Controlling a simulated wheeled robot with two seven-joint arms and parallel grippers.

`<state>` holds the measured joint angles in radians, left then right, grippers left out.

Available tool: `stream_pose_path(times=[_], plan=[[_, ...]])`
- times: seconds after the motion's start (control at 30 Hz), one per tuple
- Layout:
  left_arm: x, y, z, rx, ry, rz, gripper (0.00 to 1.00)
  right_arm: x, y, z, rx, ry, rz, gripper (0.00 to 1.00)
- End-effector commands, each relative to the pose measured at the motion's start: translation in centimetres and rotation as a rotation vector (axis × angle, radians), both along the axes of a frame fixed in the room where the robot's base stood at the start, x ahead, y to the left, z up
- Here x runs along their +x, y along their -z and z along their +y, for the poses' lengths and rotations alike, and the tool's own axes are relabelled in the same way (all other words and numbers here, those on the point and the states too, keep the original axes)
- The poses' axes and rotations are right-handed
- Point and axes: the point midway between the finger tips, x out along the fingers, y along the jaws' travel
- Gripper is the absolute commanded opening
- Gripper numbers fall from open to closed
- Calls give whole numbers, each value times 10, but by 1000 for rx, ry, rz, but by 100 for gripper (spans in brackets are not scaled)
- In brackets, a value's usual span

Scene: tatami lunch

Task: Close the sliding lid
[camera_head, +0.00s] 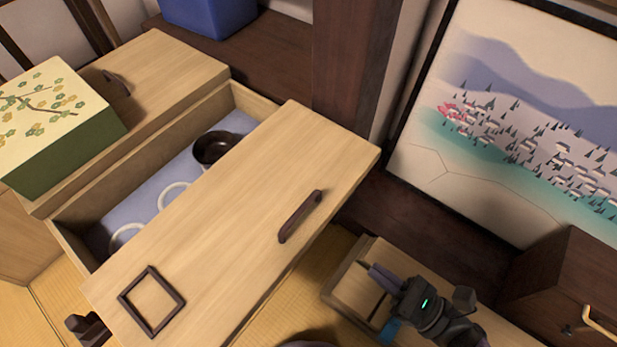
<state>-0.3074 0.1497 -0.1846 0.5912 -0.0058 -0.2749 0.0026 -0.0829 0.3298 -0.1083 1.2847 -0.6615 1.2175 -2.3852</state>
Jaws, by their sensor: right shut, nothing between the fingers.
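The sliding lid (235,220) is a broad light-wood panel with a dark bar handle (300,216) and a dark square frame on it. It lies across a wooden box (62,225), whose inside is open along a strip on the lid's left side. In that strip a dark bowl (213,149) and two white rims show on lavender lining. My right gripper (372,270) is shut and empty, to the lower right of the lid and apart from its handle. A dark part at the lower left edge of the lid looks like my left gripper (88,328), mostly hidden.
A green box with a flowered top (60,150) stands on the wood panel (160,75) left of the opening. A small wooden tray (345,296) is under my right gripper. A blue bin (210,15), a dark post (355,60) and a painted screen (520,110) stand behind.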

Motion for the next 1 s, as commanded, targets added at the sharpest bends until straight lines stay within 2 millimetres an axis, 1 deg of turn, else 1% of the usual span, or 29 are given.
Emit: stream_pose_path(times=[0.07, 0.17, 0.5, 0.63, 0.8, 1.0], plan=[[0, 0, 0, 0, 0, 0, 59, 2, -1, 3, 1, 1, -2, 0], [-1, 0, -1, -1, -1, 2, 59, 11, -4, 14, 2, 2, -5, 0], [-11, 4, -5, -7, -4, 22, 59, 53, -17, 74, 3, 0, -2, 0], [-13, 7, -5, -7, -4, 26, 59, 67, -22, 93, 3, 0, -3, 0], [-11, 10, -4, -6, -4, 24, 59, 78, -25, 108, 1, 0, -2, 0], [-4, 12, -4, -5, -2, 12, 59, 80, -27, 111, 0, 1, -1, 0]])
